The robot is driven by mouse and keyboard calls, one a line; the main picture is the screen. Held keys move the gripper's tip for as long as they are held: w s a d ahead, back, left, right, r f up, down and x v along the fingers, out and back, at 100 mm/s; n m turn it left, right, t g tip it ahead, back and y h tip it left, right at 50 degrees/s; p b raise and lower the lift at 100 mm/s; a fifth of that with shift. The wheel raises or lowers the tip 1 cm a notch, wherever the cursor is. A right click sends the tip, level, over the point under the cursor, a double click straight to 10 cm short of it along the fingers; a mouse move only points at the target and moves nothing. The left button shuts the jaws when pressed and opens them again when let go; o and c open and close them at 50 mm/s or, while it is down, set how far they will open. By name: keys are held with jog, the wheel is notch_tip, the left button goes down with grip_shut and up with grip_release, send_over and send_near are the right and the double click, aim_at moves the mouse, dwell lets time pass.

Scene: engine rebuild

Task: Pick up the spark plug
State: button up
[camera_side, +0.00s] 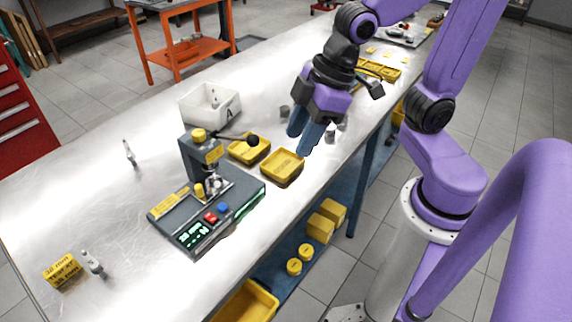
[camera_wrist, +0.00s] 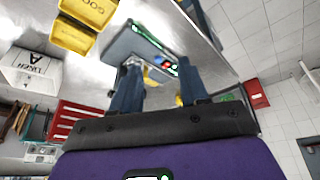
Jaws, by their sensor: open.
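A slender white and metal part that looks like a spark plug (camera_side: 129,152) stands upright on the table left of the grey press in the side view. A second, similar grey-white part (camera_side: 92,263) stands tilted at the table's near left, beside a yellow lettered block (camera_side: 62,271). I cannot tell for sure which is the spark plug. My gripper (camera_side: 300,140) is open and empty, above the table right of the yellow trays and far from both parts. In the wrist view its two blue fingers (camera_wrist: 163,78) are spread apart, and neither part can be made out.
The grey press (camera_side: 206,165) with lever and lit display stands mid-table. Two yellow trays (camera_side: 281,180) (camera_side: 249,161) and a white bin marked A (camera_side: 211,115) surround it. Small grey cylinders lie near my gripper. The left table surface is mostly clear.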

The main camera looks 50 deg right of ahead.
jog(key=s+d+f+g+h, duration=0.1)
jog(key=s+d, duration=0.1)
jog(key=s, duration=0.1)
jog(key=s+d+f+n+h, duration=0.1)
jog(key=s+d, duration=0.1)
jog(key=s, duration=0.1)
jog(key=s+d+f+g, duration=0.1)
jog(key=s+d+f, duration=0.1)
jog(key=s, duration=0.1)
jog(key=shift+s+d+n+g+h, duration=0.2)
jog(key=shift+d+n+g+h, duration=0.1)
jog(key=shift+h, duration=0.1)
jog(key=shift+a, duration=0.1)
jog(key=m+t+y, duration=0.6)
jog(key=t+y, duration=0.1)
jog(key=t, duration=0.4)
send_near(91, 257)
jog(key=x, duration=0.7)
jog(key=shift+w+d+r, duration=0.25)
jog(key=shift+w, duration=0.05)
jog(key=shift+s+a+f+x, duration=0.1)
jog(key=shift+x, duration=0.8)
jog(key=shift+s+a+f+x, duration=0.1)
jog(key=shift+x, duration=0.85)
jog(key=shift+s+a+x, duration=0.1)
jog(key=shift+x, duration=0.8)
grip_shut()
